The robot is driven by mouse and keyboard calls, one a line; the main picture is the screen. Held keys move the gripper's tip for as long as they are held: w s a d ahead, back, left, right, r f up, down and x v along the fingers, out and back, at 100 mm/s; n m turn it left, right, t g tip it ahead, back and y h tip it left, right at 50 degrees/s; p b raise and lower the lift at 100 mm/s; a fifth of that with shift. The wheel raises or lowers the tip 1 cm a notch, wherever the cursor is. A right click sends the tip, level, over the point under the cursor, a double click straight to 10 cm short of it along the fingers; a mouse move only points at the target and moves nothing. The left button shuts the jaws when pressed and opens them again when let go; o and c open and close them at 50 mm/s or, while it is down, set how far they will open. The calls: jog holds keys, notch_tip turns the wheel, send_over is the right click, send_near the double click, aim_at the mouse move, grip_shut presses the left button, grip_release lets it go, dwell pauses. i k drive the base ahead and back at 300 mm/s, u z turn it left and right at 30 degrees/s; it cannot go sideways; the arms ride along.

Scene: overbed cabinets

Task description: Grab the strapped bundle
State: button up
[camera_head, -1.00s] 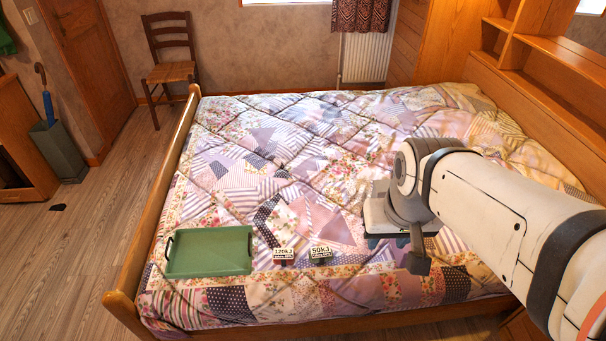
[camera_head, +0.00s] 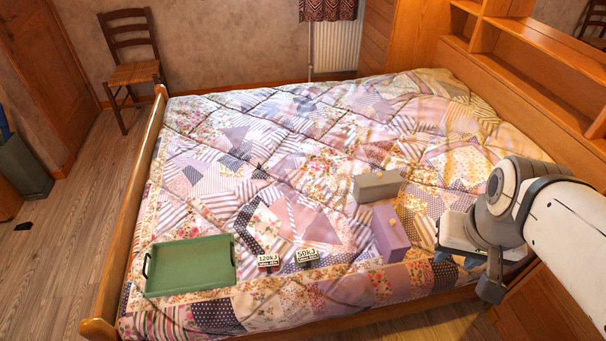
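I cannot clearly make out a strapped bundle. Two block-like things lie on the quilt: a grey box (camera_head: 377,186) and an upright-looking purple box (camera_head: 389,234), nearer and slightly right of it. At this size I see no clear strap on either. My gripper (camera_head: 458,258) is at the right, above the near right part of the bed and to the right of the purple box, apart from it. Its bluish fingertips point down and are partly hidden by its body. Whether it is open or holds something does not show.
A green tray (camera_head: 190,266) with dark handles lies at the bed's near left. Two small labelled items, 120kJ (camera_head: 268,261) and 50kJ (camera_head: 307,256), stand right of it. Wooden shelves (camera_head: 530,55) line the right side. The quilt's far middle is clear.

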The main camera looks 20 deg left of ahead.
aim_at(268, 263)
jog(key=z, duration=0.15)
jog(key=k, duration=0.95)
jog(key=u, duration=0.5)
